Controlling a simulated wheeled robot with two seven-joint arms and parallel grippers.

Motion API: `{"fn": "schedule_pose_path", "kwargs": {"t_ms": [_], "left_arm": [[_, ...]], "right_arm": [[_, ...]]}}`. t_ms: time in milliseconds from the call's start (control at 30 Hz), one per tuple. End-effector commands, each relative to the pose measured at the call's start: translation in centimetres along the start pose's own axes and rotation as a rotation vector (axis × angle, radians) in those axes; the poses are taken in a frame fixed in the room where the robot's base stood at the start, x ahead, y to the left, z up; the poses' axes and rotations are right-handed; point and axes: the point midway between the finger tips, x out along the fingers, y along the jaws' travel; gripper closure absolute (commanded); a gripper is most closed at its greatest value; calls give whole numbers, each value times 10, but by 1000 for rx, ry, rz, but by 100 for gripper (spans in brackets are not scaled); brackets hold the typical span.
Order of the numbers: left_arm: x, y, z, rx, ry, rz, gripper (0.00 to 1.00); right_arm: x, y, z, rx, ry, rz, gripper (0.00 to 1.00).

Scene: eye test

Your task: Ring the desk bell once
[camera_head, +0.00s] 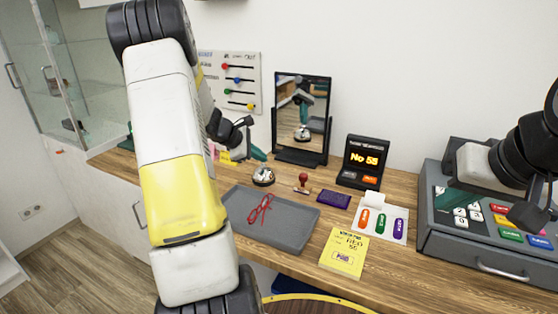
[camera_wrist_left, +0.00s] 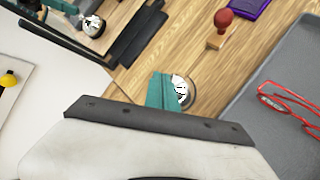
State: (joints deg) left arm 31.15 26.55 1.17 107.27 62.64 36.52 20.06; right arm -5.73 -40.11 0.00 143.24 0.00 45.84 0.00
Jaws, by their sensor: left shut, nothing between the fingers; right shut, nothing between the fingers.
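The desk bell (camera_head: 263,176) is a small silver dome on a dark base on the wooden counter, behind the grey tray. It also shows in the left wrist view (camera_wrist_left: 185,91), partly hidden by my fingers. My left gripper (camera_head: 258,154) is shut and empty, its teal fingertips just above and behind the bell in the head view. In the left wrist view the shut fingertips (camera_wrist_left: 161,90) overlap the bell's edge; I cannot tell whether they touch it. My right gripper (camera_head: 440,197) is shut and empty at the left end of the cash register.
A mirror (camera_head: 301,115) stands behind the bell and reflects it. A red-handled stamp (camera_head: 303,183) and purple pad (camera_head: 333,199) lie right of it. The grey tray (camera_head: 290,235) holds red glasses (camera_head: 260,209). The cash register (camera_head: 465,256) is at the right, beyond a number display (camera_head: 362,162).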

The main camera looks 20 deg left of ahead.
Motion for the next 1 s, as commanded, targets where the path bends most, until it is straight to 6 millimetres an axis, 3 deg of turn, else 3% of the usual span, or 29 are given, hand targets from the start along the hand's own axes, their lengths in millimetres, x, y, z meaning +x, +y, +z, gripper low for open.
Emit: {"fn": "schedule_pose_path", "kwargs": {"t_ms": [1000], "left_arm": [[6,-4,-4,0,0,0,100]], "right_arm": [[0,0,0,0,0,0,100]]}}
